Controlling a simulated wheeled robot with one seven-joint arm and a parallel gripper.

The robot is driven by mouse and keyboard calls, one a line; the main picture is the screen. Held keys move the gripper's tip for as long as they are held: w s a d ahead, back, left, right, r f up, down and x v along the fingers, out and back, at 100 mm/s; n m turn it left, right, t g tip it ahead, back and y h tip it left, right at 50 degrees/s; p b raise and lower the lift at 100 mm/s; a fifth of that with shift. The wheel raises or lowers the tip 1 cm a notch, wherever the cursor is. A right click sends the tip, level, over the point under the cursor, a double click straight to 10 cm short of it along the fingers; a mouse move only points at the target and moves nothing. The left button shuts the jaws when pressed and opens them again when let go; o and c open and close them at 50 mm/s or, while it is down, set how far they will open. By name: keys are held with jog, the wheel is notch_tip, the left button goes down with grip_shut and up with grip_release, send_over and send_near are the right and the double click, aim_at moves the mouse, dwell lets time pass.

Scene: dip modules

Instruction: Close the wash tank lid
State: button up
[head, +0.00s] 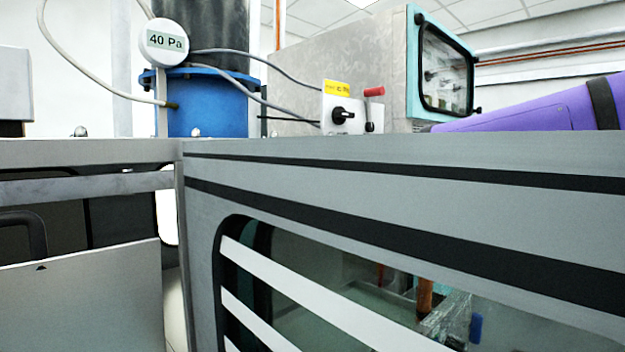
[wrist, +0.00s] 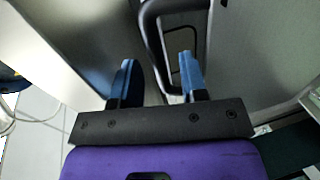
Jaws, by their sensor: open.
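In the wrist view my gripper (wrist: 156,68) is open, its two blue fingers spread with nothing between them that I can see held. A black loop-shaped handle (wrist: 150,35) lies just beyond the fingertips, by a grey panel (wrist: 255,55). I cannot tell whether the fingers touch it. In the head view a large grey panel (head: 400,180) with black stripes and a window fills the right and middle. Neither view makes clear which part is the wash tank lid. My gripper is outside the head view; part of my purple arm shows at right.
Behind the panel stand a blue flanged cylinder (head: 205,105), a round gauge (head: 164,42) reading 40 Pa, a switch box (head: 345,110) and a grey box with a teal-framed window (head: 445,70). Pale floor (wrist: 45,140) shows at left in the wrist view.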

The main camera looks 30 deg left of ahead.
jog(key=shift+w+a, duration=0.1)
jog(key=shift+a, duration=0.05)
jog(key=shift+c, duration=0.4)
grip_shut()
jog(key=shift+f, duration=0.1)
